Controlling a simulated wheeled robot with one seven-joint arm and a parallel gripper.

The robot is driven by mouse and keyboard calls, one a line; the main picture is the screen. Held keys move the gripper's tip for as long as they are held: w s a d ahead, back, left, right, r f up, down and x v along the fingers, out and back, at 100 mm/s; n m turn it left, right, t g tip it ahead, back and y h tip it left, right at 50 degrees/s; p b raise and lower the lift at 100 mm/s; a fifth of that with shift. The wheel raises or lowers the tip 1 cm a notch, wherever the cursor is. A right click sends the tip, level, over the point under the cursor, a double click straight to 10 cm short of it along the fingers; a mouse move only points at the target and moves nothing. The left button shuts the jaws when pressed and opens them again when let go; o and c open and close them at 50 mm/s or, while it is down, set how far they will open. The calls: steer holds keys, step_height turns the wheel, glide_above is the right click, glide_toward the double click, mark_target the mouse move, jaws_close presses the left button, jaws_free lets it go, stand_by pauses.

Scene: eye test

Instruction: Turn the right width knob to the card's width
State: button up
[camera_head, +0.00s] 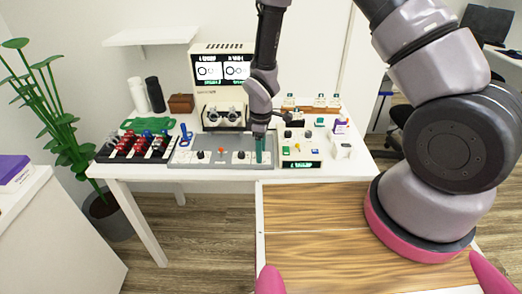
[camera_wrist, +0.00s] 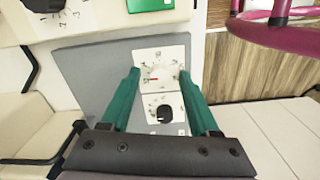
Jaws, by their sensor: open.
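The grey console (camera_head: 221,161) lies on the white table, with a dark knob (camera_head: 200,155) at its left, a red button-like part (camera_head: 221,150) mid-panel and a dark right knob (camera_head: 241,155). My gripper (camera_head: 262,160) has teal fingers pointing down at the console's right end. In the wrist view my gripper (camera_wrist: 159,72) is open. A black knob (camera_wrist: 164,113) on a white scale plate shows between the fingers, with no visible contact. Beyond it is a dial (camera_wrist: 158,62) with a red mark. Scale figures are too small to read. I cannot pick out the card.
A screen device (camera_head: 222,68) with two round figures stands behind the console. A rack of red and dark items (camera_head: 136,146) is left. A cream box (camera_head: 300,148) with buttons and a green display is close on the right. Bottles (camera_head: 155,95) stand behind.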

jaws_close()
steer(key=shift+m, duration=0.5)
steer(key=m, duration=0.4)
steer(key=shift+m, duration=0.4)
steer(key=m, duration=0.5)
steer(key=shift+m, duration=0.4)
jaws_free()
